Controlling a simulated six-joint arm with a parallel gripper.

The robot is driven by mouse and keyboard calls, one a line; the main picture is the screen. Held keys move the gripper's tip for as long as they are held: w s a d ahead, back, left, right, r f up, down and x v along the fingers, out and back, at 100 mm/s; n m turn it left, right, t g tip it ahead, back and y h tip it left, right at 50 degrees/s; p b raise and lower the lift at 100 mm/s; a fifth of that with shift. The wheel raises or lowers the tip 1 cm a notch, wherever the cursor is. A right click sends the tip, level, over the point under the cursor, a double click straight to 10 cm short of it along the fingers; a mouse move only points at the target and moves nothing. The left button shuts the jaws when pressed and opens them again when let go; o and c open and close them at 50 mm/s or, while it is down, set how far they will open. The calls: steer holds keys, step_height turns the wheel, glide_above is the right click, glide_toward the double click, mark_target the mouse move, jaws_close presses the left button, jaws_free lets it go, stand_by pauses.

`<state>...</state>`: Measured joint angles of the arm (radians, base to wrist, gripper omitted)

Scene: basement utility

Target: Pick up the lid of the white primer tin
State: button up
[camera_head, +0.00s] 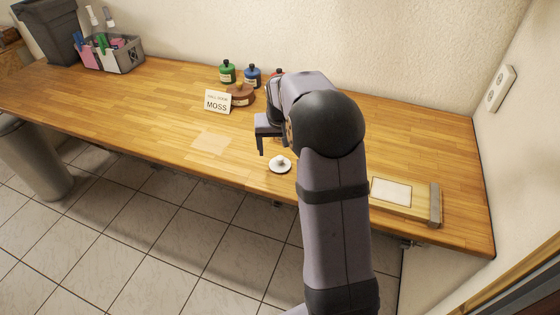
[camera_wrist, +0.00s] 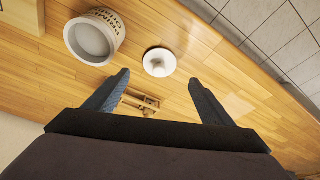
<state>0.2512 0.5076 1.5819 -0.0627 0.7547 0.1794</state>
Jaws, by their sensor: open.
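The white lid (camera_head: 280,165) lies on the wooden bench near its front edge, knob up. In the wrist view the same lid (camera_wrist: 160,62) lies just beyond and between my fingertips, with nothing touching it. The white tin (camera_wrist: 95,38) stands open to the left of the lid, with dark lettering on its side; in the head view it does not show and my arm may cover it. My gripper (camera_wrist: 158,78) is open and empty above the bench. In the head view my gripper (camera_head: 262,140) is up and to the left of the lid, partly hidden by my wrist.
A MOSS card (camera_head: 217,101), a brown round pot (camera_head: 240,95), a green bottle (camera_head: 227,72) and a blue bottle (camera_head: 252,76) stand at the back. A grey caddy (camera_head: 122,58) is far left. A small wooden object (camera_wrist: 140,102) lies below the lid. The bench's left front is clear.

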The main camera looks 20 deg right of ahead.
mark_target(280, 157)
steer(key=shift+p+x, duration=1.85)
steer(key=shift+x, duration=1.65)
steer(key=shift+w+d, duration=0.1)
steer(key=shift+r, duration=0.1)
steer(key=c, duration=1.1)
